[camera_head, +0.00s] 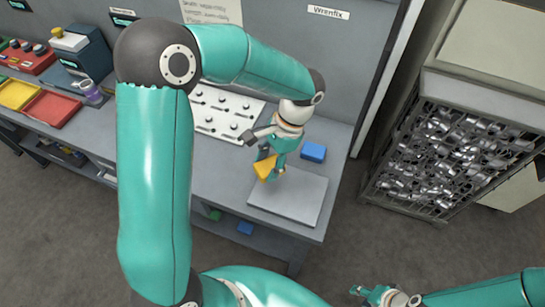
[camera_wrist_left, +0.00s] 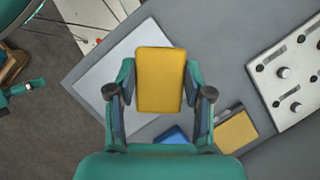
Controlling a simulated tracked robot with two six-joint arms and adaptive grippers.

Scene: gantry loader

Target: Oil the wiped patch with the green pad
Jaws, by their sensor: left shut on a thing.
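My left gripper (camera_head: 270,165) is shut on a yellow pad (camera_head: 265,169), which also shows between the fingers in the left wrist view (camera_wrist_left: 160,80). It holds the pad over or beside the left edge of a pale grey plate (camera_head: 290,195) on the bench; contact cannot be told. I see no distinct wiped patch on the plate. No green pad shows on the bench top; a small green thing (camera_head: 214,214) is on the lower shelf. A blue pad (camera_head: 313,152) lies behind the plate. My right gripper (camera_head: 372,294) is low at the front, its jaws too small to judge.
A second yellow piece (camera_wrist_left: 236,132) lies on the bench near the white knobbed panel (camera_head: 222,112). A blue piece (camera_head: 245,228) is on the lower shelf. A cage of metal parts (camera_head: 440,155) stands right. Red and yellow trays (camera_head: 50,109) are left.

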